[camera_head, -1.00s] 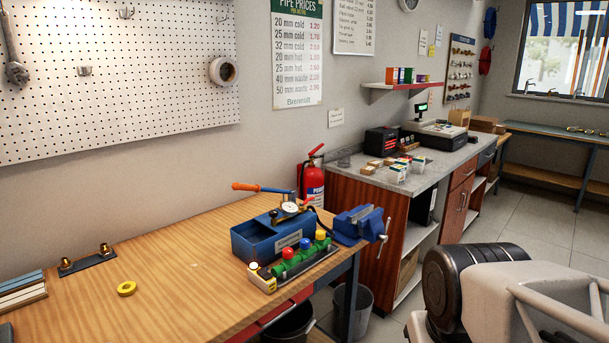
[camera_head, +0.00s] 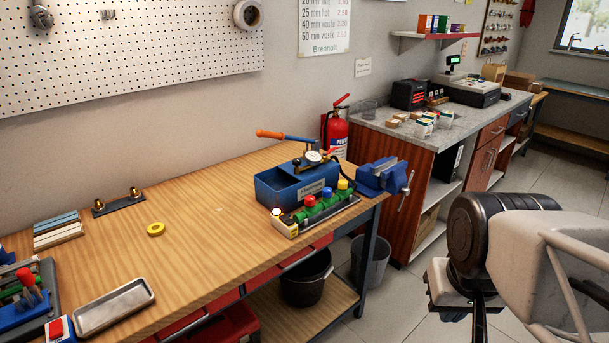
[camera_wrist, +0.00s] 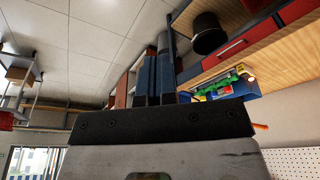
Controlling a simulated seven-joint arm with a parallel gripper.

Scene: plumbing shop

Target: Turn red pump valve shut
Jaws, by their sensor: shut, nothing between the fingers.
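The red valve knob (camera_head: 310,201) sits on a green valve manifold (camera_head: 317,212), beside a blue knob (camera_head: 327,192) and a yellow knob (camera_head: 342,185). The manifold stands on the wooden bench, in front of a blue test pump (camera_head: 295,183) with a gauge and an orange-handled lever. My gripper (camera_wrist: 158,45) is shut and empty, well away from the manifold. In the head view my gripper (camera_head: 479,318) hangs at the lower right, off the bench.
A blue vise (camera_head: 380,177) is clamped at the bench's right end, close beside the manifold. A small box with a lit lamp (camera_head: 279,220) stands at the manifold's left end. A yellow ring (camera_head: 156,229) and a metal tray (camera_head: 115,306) lie further left. The bench between them is clear.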

